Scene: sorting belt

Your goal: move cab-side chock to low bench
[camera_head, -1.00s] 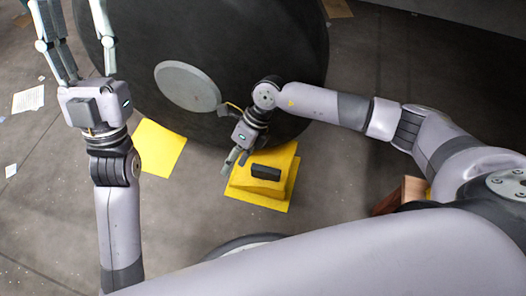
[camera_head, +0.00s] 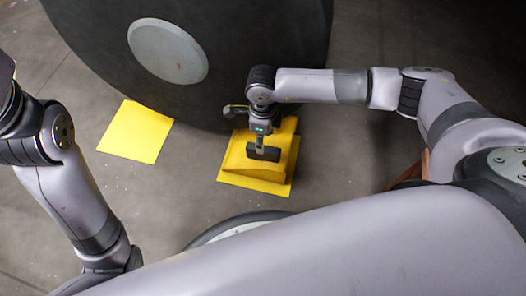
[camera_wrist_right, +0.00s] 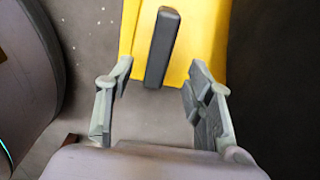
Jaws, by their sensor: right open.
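A yellow wedge-shaped chock (camera_head: 281,172) with a black bar handle (camera_head: 263,153) sits on a yellow mat at the foot of a large wheel. My right gripper (camera_head: 261,147) is over the handle and partly covers it. In the right wrist view, the open fingers (camera_wrist_right: 160,105) point towards the handle (camera_wrist_right: 163,45), which lies ahead and roughly between them; they are not closed on it. The chock's yellow body (camera_wrist_right: 200,40) fills the top of that view. My left arm enters at the left, its gripper outside the picture. I cannot identify the low bench for certain.
The large dark wheel (camera_head: 235,60) with a grey hub (camera_head: 167,52) stands just behind the chock. A second, bare yellow mat (camera_head: 136,131) lies to the left. A brown wooden-looking object (camera_head: 409,177) is partly hidden by my right arm. The floor between the mats is clear.

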